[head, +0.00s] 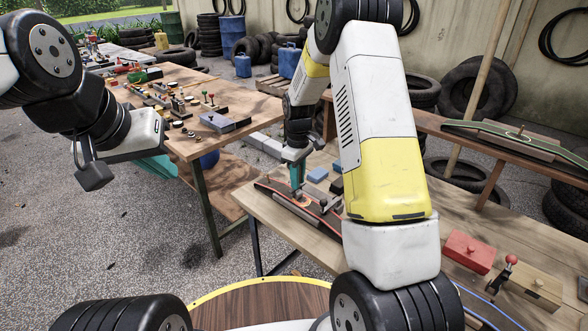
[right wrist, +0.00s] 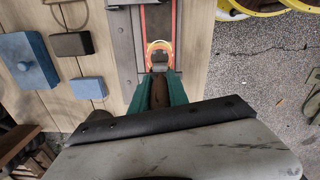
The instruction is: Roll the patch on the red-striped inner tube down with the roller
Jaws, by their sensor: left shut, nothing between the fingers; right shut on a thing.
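The red-striped inner tube (head: 322,222) lies along a dark holder on the right-hand wooden table. It also shows in the right wrist view (right wrist: 174,22), running away from the fingers. The patch (right wrist: 159,46), with an orange-yellow rim, lies on the tube. My right gripper (head: 297,180) points down over the tube, shut on the roller. The roller's brown handle (right wrist: 160,92) shows between its teal fingers, its front end close to the patch. Whether it touches is unclear. My left gripper (head: 158,168) is shut and empty, beside the left table; its fingers are partly hidden.
Blue blocks (right wrist: 89,88) and a dark block (right wrist: 72,44) lie beside the holder. A red box (head: 468,252) and a red-knobbed tool on a wooden block (head: 530,287) are at the right. A green-striped tube (head: 515,135) lies on the back shelf.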

